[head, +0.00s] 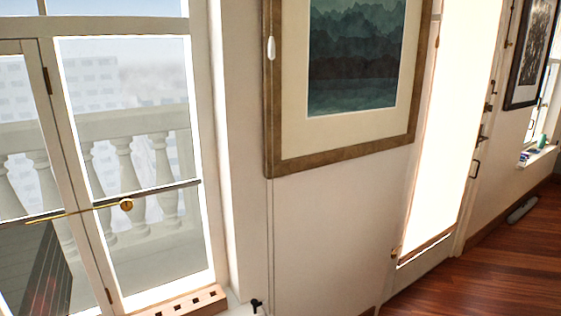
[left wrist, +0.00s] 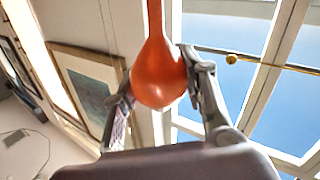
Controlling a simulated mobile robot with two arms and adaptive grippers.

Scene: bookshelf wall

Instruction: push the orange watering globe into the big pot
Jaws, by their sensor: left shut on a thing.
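The orange watering globe (left wrist: 160,75) is in the left wrist view, with its round bulb towards the camera and its narrow stem running to the top edge of the picture. My left gripper (left wrist: 157,82) is shut on the globe, one finger on each side of the bulb. The far end of the stem is cut off by the frame. The head view shows neither the globe nor any gripper. I see no big pot in either view.
A tall window (head: 130,150) with a brass handle (head: 127,205) is at the left of the head view. A brown block with holes (head: 185,303) lies at its sill. A framed picture (head: 278,165) hangs beside it. Open wooden floor (head: 490,265) lies at lower right.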

